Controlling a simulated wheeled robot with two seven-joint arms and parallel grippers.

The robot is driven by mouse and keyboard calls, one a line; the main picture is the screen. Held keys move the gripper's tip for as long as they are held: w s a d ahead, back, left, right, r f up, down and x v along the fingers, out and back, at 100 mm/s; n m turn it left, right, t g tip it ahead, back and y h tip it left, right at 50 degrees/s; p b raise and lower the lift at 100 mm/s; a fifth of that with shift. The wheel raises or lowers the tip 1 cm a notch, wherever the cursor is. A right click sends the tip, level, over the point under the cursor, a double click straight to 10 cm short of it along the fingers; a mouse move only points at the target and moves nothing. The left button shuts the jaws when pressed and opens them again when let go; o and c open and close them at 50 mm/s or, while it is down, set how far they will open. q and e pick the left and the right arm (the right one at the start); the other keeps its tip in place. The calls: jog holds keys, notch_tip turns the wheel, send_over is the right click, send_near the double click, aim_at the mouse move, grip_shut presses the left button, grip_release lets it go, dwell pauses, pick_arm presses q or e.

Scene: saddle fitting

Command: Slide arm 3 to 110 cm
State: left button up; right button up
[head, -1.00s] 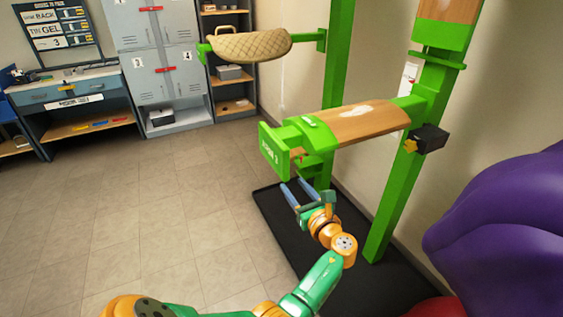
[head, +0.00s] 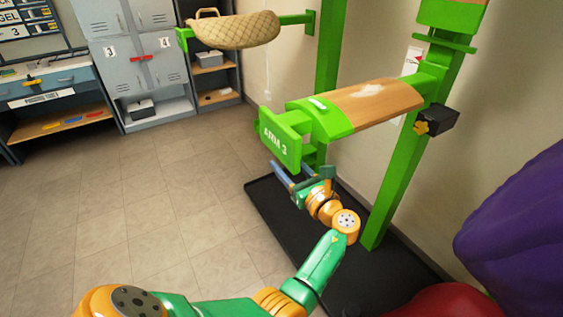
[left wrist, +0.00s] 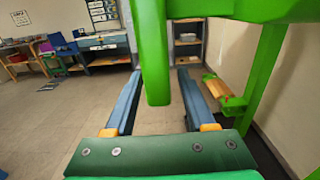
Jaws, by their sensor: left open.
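Arm 3 (head: 375,102) is a wood-topped arm with a green end and a sign plate (head: 279,140) reading "ARM 3". It sticks out from a green upright post (head: 396,185). My left gripper (head: 289,168) is just below the sign plate, with its blue fingers apart. In the left wrist view, a green bar (left wrist: 154,55) hangs down between the two open fingers (left wrist: 158,95), with a gap on both sides. I cannot tell which part of the arm this bar is. No height scale is readable. My right gripper is not in view.
A black box with a yellow knob (head: 421,127) is on the post. A second green arm holds a tan quilted saddle (head: 237,32) behind. A black mat (head: 262,203) lies below. Large purple (head: 520,235) and red (head: 440,302) shapes fill the lower right. Floor at left is clear.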

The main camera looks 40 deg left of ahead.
pick_arm(q)
jog(key=shift+d, duration=0.15)
grip_shut()
jog(key=shift+r, duration=0.1)
dwell(1.1)
